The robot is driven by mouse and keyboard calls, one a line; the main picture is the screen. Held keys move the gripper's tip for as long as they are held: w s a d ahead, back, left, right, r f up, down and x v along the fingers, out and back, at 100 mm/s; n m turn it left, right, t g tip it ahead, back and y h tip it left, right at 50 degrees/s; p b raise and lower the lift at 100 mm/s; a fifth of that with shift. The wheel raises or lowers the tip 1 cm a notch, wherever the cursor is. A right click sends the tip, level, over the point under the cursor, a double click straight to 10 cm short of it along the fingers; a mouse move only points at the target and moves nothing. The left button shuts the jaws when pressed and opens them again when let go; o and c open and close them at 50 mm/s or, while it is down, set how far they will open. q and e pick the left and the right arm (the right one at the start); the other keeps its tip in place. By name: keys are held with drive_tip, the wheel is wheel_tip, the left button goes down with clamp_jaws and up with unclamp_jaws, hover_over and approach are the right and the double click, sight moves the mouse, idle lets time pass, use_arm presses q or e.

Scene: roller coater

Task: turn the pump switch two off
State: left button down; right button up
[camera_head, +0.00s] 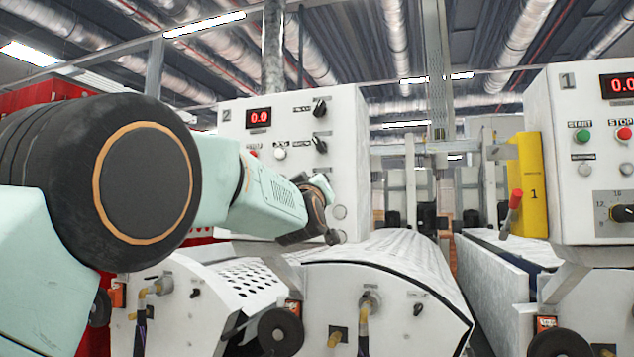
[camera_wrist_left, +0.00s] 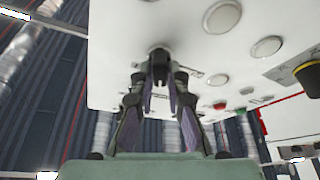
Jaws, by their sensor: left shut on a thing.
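The control panel marked 2 (camera_head: 349,135) is white, with a lit 0.0 display (camera_head: 258,117). Two black rotary switches, an upper one (camera_head: 320,106) and a lower one (camera_head: 320,144), sit near its right side. Their labels are too small to read, so I cannot tell which is pump switch two. My left arm reaches across the panel's lower part. In the left wrist view my left gripper (camera_wrist_left: 158,73) is shut on a small dark knob (camera_wrist_left: 158,52) near the panel edge. The fingers partly hide this knob. My right gripper is not in view.
White round buttons (camera_wrist_left: 222,16) and a black-yellow knob (camera_wrist_left: 308,76) are near the gripper in the wrist view. Panel 1 (camera_head: 590,90) and a yellow box (camera_head: 532,185) stand at right. White roller machines (camera_head: 390,290) fill the space below.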

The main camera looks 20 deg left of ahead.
use_arm(q)
drive_tip(key=shift+f+n, duration=0.2)
drive_tip(key=shift+n, duration=0.3)
drive_tip(key=c, duration=1.3)
unclamp_jaws()
drive_tip(key=shift+s+r, duration=0.1)
drive_tip(key=shift+r, duration=0.05)
drive_tip(key=shift+c, duration=0.2)
drive_tip(key=v, duration=1.2)
drive_tip(key=shift+d+r, duration=0.1)
